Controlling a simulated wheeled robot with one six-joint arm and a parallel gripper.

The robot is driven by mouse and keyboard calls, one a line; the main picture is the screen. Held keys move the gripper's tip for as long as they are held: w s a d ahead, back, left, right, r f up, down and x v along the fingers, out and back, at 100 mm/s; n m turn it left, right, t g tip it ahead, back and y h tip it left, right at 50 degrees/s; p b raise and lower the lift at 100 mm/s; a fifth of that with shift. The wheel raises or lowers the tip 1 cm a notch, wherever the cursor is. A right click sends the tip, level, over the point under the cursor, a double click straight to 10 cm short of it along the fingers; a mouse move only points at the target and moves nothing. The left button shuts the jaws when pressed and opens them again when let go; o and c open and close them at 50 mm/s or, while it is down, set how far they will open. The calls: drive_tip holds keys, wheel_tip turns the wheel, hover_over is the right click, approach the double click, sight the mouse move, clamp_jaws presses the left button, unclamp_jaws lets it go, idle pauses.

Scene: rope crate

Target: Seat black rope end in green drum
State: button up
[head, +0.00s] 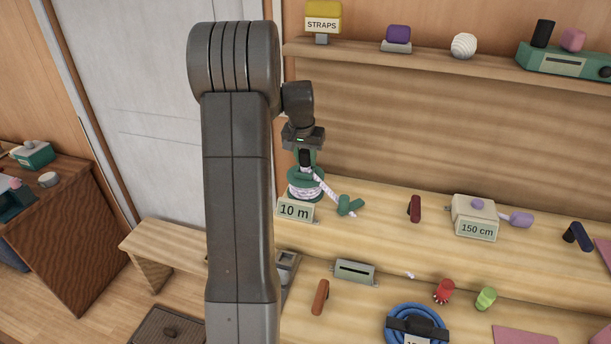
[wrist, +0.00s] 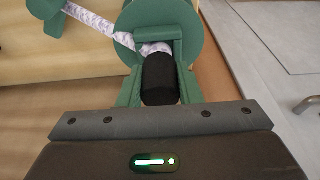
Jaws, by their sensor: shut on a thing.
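My gripper (head: 303,152) points down over the green drum (head: 293,181) on the bench. In the wrist view my gripper (wrist: 160,72) is shut on the black rope end (wrist: 159,82), which lies between green upright pieces at the drum's flange (wrist: 187,22). The black rope end also shows in the head view (head: 305,157), just above the drum. Pale speckled rope (wrist: 96,22) runs from it across the flange to a green piece (head: 350,205) at the right. I cannot tell whether the end touches the drum's holder or how deep it sits.
A "10 m" sign (head: 295,210) stands in front of the drum. A dark red piece (head: 414,208) and a "150 cm" box (head: 475,222) stand to the right. A blue coil (head: 395,335) lies lower down. A shelf (head: 450,65) runs above. Bare bench lies between these things.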

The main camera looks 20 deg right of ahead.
drive_tip(key=shift+f+b, duration=0.4)
drive_tip(key=shift+f, duration=0.25)
idle(0.5)
drive_tip(key=o, duration=1.2)
drive_tip(key=b+v, duration=0.2)
drive_tip(key=v, duration=1.1)
drive_tip(key=shift+s+a+r, duration=0.15)
drive_tip(key=shift+r, duration=0.25)
drive_tip(key=shift+f, duration=0.15)
drive_tip(key=p+x, duration=0.2)
drive_tip(key=x, duration=1.1)
drive_tip(key=shift+f, duration=0.2)
drive_tip(key=shift+r, duration=0.2)
drive_tip(key=shift+r, duration=0.1)
